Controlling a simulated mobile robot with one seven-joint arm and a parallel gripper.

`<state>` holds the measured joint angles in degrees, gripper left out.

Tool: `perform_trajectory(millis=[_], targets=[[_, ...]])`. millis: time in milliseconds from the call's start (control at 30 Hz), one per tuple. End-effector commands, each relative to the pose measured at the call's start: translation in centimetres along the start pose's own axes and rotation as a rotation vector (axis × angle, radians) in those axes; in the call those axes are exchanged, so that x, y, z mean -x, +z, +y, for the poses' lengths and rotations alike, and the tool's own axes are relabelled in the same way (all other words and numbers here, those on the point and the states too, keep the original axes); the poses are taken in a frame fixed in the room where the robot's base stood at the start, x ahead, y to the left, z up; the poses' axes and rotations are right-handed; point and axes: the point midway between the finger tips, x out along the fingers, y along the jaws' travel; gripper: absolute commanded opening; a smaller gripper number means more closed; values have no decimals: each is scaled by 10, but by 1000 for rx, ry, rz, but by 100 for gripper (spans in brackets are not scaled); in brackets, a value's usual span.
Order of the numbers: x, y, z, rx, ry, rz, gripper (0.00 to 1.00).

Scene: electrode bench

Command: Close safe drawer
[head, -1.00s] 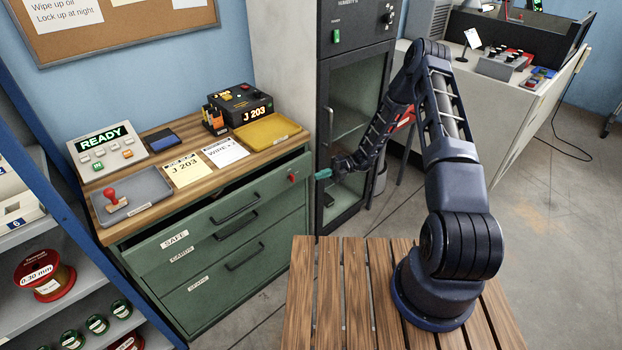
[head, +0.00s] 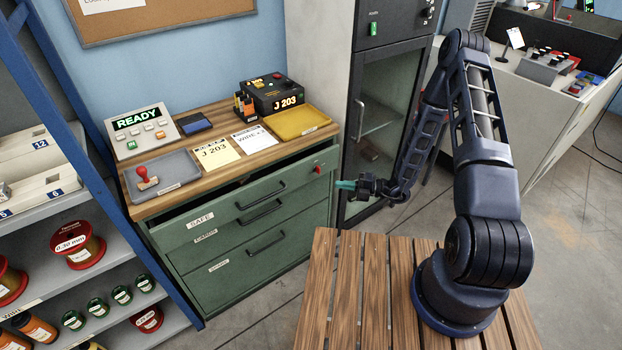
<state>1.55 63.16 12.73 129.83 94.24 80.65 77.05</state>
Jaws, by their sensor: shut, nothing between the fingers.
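The green cabinet holds the safe drawer (head: 240,203), its top drawer, with a SAFE label and a dark bar handle. A dark gap shows above its front, so it stands partly pulled out. A red knob or key (head: 318,169) sits at the right end of that front. My gripper (head: 342,185) has teal fingertips that are shut and empty. It points left, just right of the drawer front's right end and slightly below the red knob in the picture. I cannot tell its exact distance from the front. The inside of the drawer is mostly hidden.
The cards drawer (head: 225,236) and the spare drawer (head: 235,268) below look closed. The wooden top (head: 215,182) carries a grey tray (head: 180,182), papers and a yellow tray (head: 285,130). A dark glass-door cabinet (head: 385,90) stands right; a blue-framed shelf (head: 75,95) stands left.

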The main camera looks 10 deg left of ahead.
Motion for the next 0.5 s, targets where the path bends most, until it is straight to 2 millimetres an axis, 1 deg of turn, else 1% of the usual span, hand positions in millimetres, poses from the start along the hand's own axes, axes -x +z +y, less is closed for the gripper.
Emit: perform_trajectory(millis=[33, 100, 267, 367, 500], targets=[[0, -6, 0, -2, -10, -16, 0], [-1, -9, -1, 0, -20, -33, 0], [-10, -10, -1, 2, -24, -39, 0], [-24, -10, -2, 2, -23, -37, 0], [-47, -9, -2, 2, -22, -35, 0]])
